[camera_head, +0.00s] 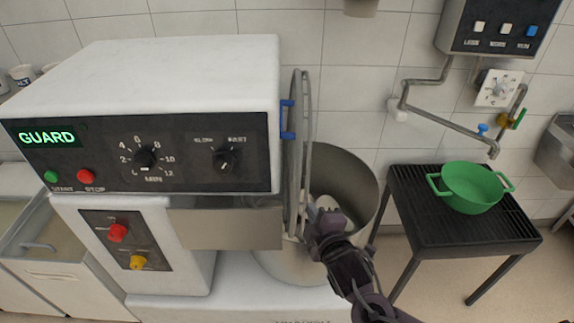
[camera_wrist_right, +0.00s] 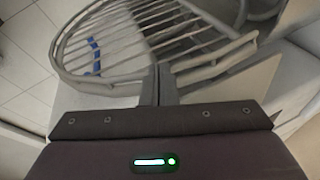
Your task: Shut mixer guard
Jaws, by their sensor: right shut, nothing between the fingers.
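The mixer (camera_head: 180,75) is a large white machine at the left of the head view, with a green lit "GUARD" display (camera_head: 47,137). Its wire guard (camera_head: 297,150) stands edge-on and upright beside the mixer head, above the steel bowl (camera_head: 345,180), whose right part shows uncovered. A blue handle (camera_head: 287,118) is on the guard. In the right wrist view the guard's bars (camera_wrist_right: 150,45) fan out just beyond my fingers. My right gripper (camera_head: 318,212) is shut and empty at the guard's lower edge; its fingers (camera_wrist_right: 158,85) seem close to the rim, contact unclear. My left gripper is not in view.
A black slatted stand (camera_head: 440,232) with a green pot (camera_head: 472,188) is right of the mixer. A wall pipe with a tap (camera_head: 492,150) and a control box (camera_head: 500,28) are above it. Floor shows between mixer and stand.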

